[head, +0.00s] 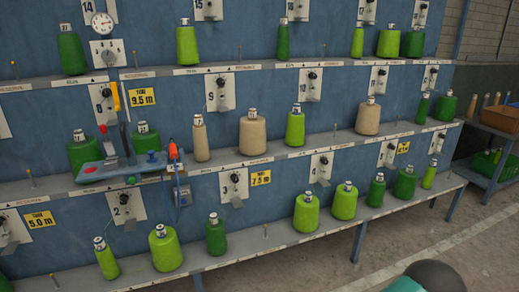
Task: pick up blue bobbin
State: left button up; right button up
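I see no blue bobbin in the head view. The bobbins on the shelves are green or beige. A dark green bobbin (71,52) and a bright green bobbin (187,45) stand on the top shelf. Beige bobbins (253,132) stand among green ones on the middle shelf. A bright green bobbin (165,250) stands on the bottom shelf with several other green ones. Neither of my grippers is in view.
A blue panel (228,40) backs the shelves (230,165). A blue device with red parts (112,165) sits on the middle shelf at left, partly hiding bobbins. A side rack (489,150) with crates stands at right. The floor (400,240) at lower right looks clear.

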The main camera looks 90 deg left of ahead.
aim_at(151, 159)
jog(key=z, duration=0.3)
jog(key=i, duration=0.2)
jog(key=u, duration=2.65)
jog(key=i, duration=0.2)
jog(key=u, duration=1.6)
jog(key=k, duration=0.5)
jog(key=u, duration=0.4)
jog(key=i, duration=1.75)
jog(key=z, duration=0.4)
